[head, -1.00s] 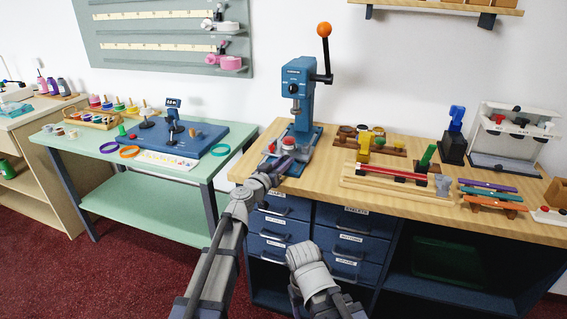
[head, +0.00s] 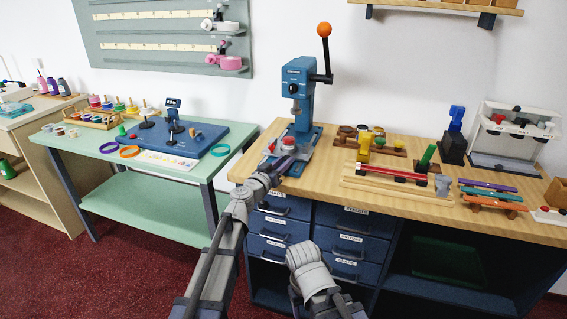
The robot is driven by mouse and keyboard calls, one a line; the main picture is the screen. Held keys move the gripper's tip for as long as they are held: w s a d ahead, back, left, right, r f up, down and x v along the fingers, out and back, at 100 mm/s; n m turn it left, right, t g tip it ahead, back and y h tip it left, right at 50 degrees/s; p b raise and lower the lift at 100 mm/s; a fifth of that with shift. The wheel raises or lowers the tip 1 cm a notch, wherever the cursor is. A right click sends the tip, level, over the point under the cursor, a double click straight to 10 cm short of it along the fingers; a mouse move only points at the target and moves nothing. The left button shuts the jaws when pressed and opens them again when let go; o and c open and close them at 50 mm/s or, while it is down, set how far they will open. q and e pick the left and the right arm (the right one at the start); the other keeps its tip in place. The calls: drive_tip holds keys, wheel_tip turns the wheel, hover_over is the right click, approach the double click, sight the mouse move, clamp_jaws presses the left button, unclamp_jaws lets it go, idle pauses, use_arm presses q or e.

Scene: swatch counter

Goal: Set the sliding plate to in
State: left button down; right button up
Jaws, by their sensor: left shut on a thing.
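The blue press (head: 297,88) stands at the left end of the wooden counter, with an orange ball on its lever. At its base are small red-and-white parts (head: 288,142); the sliding plate seems to be here, but its outline is too small and too covered to make out clearly. My left gripper (head: 274,164) is at the front of the press base, shut on a small part there that the fingers hide. Whether the plate is in or out I cannot tell. My right arm is low in the middle, and its gripper does not show.
The wooden counter (head: 410,203) holds wooden racks, a grey cup (head: 443,184) and a white machine (head: 515,135) to the right. A green table (head: 65,137) with a blue board (head: 205,133) stands to the left. Blue drawers (head: 283,225) are below the press.

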use_arm(q)
drive_tip(key=x, duration=0.4)
drive_tip(key=shift+w+a, duration=0.25)
drive_tip(key=shift+w, duration=0.1)
drive_tip(key=shift+s, duration=0.1)
drive_tip(key=c, duration=0.6)
unclamp_jaws()
drive_tip(key=shift+s+a, duration=0.1)
drive_tip(key=v, duration=0.7)
drive_tip(key=shift+s+a, duration=0.15)
drive_tip(key=shift+s, duration=0.15)
